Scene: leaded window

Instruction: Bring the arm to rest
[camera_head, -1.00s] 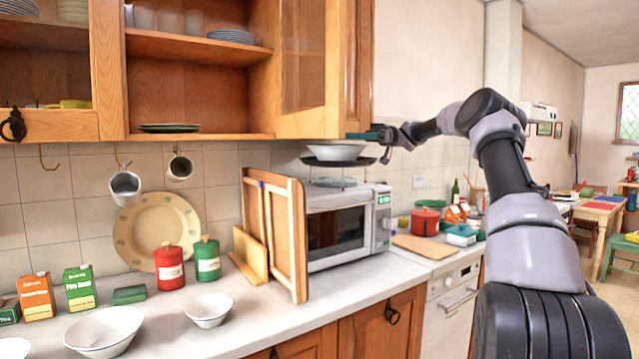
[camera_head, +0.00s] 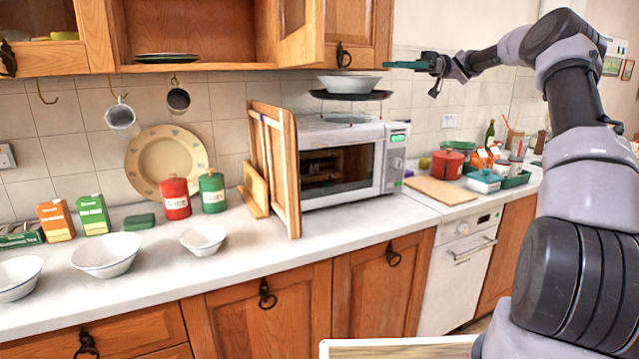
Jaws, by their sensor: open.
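My arm (camera_head: 590,170) comes up along the right side and bends left at the top. My gripper (camera_head: 412,77) is at its end, open and empty, with one teal finger and one dark finger showing. It appears to the right of a white bowl (camera_head: 350,84) and a dark plate (camera_head: 350,95), which are stacked above the microwave (camera_head: 352,165). A gap shows between the gripper and the bowl.
Wall cupboards (camera_head: 350,30) hang at the upper left, near the gripper's height. The counter (camera_head: 260,250) holds bowls, canisters, cartons and wooden boards. A red pot (camera_head: 447,165) stands right of the microwave. A light-rimmed wooden surface (camera_head: 400,350) shows at the bottom edge.

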